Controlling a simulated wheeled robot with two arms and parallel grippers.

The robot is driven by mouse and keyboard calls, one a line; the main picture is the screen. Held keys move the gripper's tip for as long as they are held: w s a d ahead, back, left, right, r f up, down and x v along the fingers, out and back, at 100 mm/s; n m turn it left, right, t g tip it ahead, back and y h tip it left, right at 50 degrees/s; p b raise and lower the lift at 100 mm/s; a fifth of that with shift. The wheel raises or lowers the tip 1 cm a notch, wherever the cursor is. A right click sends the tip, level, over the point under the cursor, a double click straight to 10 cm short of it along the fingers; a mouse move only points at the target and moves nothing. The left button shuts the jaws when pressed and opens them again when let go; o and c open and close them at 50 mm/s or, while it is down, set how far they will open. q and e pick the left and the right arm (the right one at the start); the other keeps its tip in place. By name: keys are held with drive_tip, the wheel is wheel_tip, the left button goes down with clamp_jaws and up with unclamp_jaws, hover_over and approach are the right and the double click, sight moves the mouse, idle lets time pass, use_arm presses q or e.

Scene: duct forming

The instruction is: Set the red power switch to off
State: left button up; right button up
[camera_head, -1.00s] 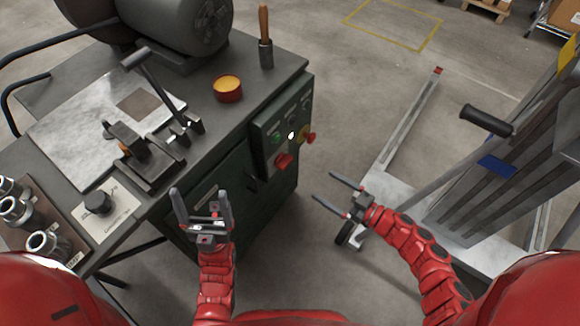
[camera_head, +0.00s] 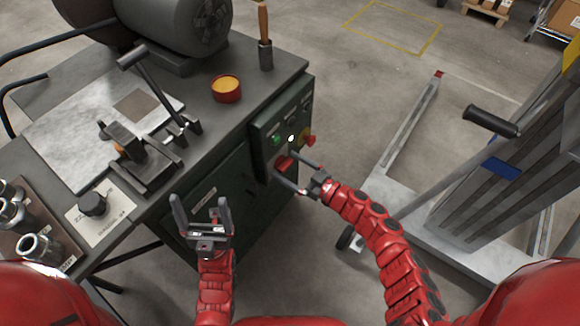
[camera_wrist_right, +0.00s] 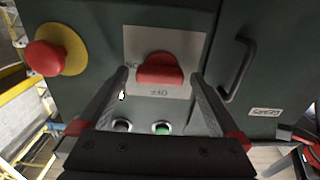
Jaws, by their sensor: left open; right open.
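The red power switch (camera_head: 284,162) is on the front panel of the dark green machine cabinet (camera_head: 225,190). In the right wrist view the red switch (camera_wrist_right: 160,69) sits on a grey plate (camera_wrist_right: 195,45) with lettering, partly readable as "OFF", upside down. My right gripper (camera_head: 292,172) is open at the panel; in the wrist view its fingers (camera_wrist_right: 160,85) are spread on either side of the switch. Whether they touch it I cannot tell. My left gripper (camera_head: 200,205) is open and empty in front of the cabinet.
A red emergency button on a yellow disc (camera_wrist_right: 45,57) is beside the switch. A green button (camera_wrist_right: 162,127) and a cabinet handle (camera_wrist_right: 238,68) are also near. The lift cart (camera_head: 480,190) stands at right. The bench top (camera_head: 190,95) holds tools.

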drive_tip(key=c, duration=1.4)
drive_tip(key=shift+n, duration=0.3)
drive_tip(key=n+b, duration=0.2)
drive_tip(key=n, duration=0.2)
drive_tip(key=shift+s+f, duration=0.1)
drive_tip(key=shift+f, duration=0.1)
drive_tip(key=n+b, duration=0.2)
drive_tip(key=n, duration=0.2)
drive_tip(key=n+b, duration=0.5)
drive_tip(key=n, duration=0.1)
drive_tip(key=shift+s+a+f, duration=0.1)
drive_tip(key=shift+s, duration=0.05)
drive_tip(key=n+b, duration=0.2)
drive_tip(key=shift+n, duration=0.6)
